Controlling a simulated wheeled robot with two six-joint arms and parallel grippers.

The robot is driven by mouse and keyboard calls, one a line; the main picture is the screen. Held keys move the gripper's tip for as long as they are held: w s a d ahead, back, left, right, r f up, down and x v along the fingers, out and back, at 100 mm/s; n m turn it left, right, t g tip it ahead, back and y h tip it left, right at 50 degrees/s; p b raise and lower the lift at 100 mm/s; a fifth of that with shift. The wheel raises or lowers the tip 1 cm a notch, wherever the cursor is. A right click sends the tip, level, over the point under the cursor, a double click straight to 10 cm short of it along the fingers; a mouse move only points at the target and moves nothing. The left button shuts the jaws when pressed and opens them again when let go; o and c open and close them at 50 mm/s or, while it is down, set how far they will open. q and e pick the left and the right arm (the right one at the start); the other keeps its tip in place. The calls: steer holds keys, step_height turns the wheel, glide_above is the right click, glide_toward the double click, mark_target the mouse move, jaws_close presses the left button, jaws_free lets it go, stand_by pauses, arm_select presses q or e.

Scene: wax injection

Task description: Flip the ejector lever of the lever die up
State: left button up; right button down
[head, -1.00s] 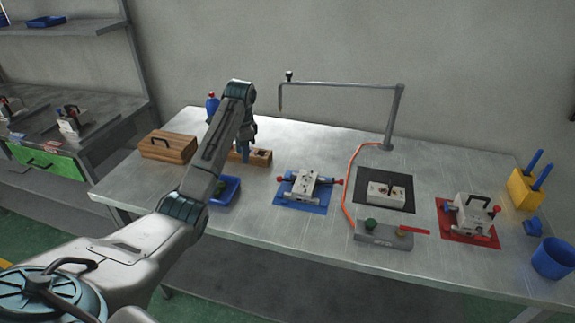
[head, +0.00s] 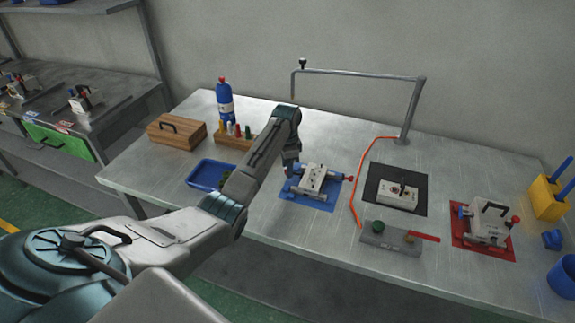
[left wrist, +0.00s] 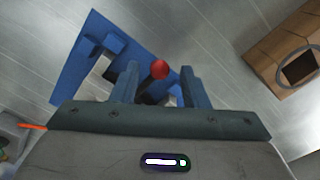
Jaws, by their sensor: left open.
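A pale metal die (head: 313,180) with blue side parts lies on a blue mat (head: 327,206). A red knob (head: 350,178) shows at its right end. In the left wrist view, a red ball (left wrist: 159,69) on a dark stem appears between the fingertips over the blue mat (left wrist: 75,65). I cannot tell whether the fingers touch it. My left gripper (head: 290,168) is at the die's left end, pointing down; it is open in the left wrist view (left wrist: 159,82). Most of the die is hidden there. My right gripper is not in view.
A wooden block with colored bottles (head: 232,139), a blue tray (head: 204,175) and a blue bottle (head: 225,102) are left of the die. An orange hose, a black mat (head: 412,206) and a die on a red mat (head: 488,225) are to the right. A pipe frame (head: 415,110) stands behind.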

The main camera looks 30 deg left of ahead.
arm_select(q)
steer(key=shift+f, duration=0.2)
steer(key=shift+s+f, duration=0.1)
steer(key=shift+c, duration=0.9)
jaws_close()
steer(key=shift+d+r+p, duration=0.1)
steer(key=shift+r+p, duration=0.15)
steer(key=shift+p, duration=0.1)
steer(key=shift+d+r+y+p, duration=0.2)
steer(key=shift+r+y+p, duration=0.25)
steer(key=shift+y+p, duration=0.5)
steer(key=shift+d+r+g+y+p, duration=0.15)
steer(key=shift+r+g+y+p, duration=0.15)
steer(key=shift+y+p, duration=0.4)
steer(key=shift+w+d+y+p, duration=0.1)
steer(key=shift+w+y+p, duration=0.15)
steer(key=shift+y, duration=0.2)
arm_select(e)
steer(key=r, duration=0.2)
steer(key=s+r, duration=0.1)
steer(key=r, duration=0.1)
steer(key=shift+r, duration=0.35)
